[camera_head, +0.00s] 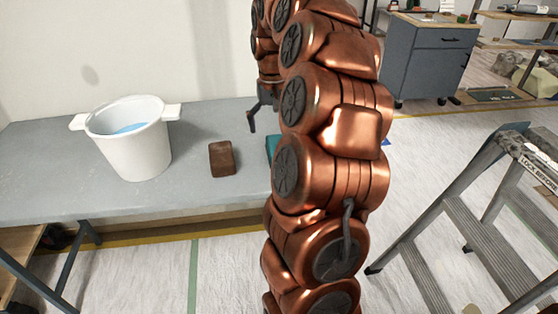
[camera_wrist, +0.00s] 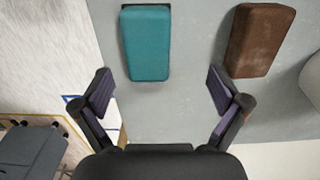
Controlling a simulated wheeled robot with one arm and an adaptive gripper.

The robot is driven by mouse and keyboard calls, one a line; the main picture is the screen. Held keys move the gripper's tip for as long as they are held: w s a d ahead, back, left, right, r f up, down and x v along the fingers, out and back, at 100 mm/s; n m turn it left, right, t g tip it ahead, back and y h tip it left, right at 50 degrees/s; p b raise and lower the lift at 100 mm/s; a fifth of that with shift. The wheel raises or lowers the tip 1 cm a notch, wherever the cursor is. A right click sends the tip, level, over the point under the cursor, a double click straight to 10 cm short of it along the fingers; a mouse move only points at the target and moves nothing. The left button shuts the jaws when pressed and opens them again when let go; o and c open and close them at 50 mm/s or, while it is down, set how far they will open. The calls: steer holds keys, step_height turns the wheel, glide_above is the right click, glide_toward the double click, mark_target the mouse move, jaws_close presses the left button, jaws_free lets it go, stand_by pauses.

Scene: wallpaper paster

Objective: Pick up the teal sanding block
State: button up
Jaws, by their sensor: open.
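The teal sanding block (camera_wrist: 146,44) lies on the grey table, at the upper middle of the wrist view. In the head view only a sliver of the block (camera_head: 272,147) shows, and my copper arm hides the rest. My gripper (camera_wrist: 158,88) is open and empty, with its two dark fingers spread wide. In the wrist view the block appears just ahead of the fingertips, a little left of the midline between them. In the head view one finger of my gripper shows above the table, and the arm covers the other parts.
A brown block (camera_head: 222,158) lies on the table (camera_head: 60,170) beside the teal one; it is also in the wrist view (camera_wrist: 261,40). A white bucket (camera_head: 133,145) stands farther left. A metal stepladder (camera_head: 470,205) stands at right, and a grey cabinet (camera_head: 430,65) behind.

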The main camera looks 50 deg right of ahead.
mark_target(271, 141)
steer(key=shift+d+f, duration=0.55)
steer(key=shift+d, duration=0.3)
steer(key=shift+s+d+f+b, duration=0.1)
steer(key=shift+f+b, duration=0.05)
steer(key=shift+f, duration=1.7)
steer(key=shift+s+d+f+b, duration=0.1)
steer(key=shift+f+b, duration=0.05)
steer(key=shift+f, duration=1.7)
steer(key=c, duration=1.3)
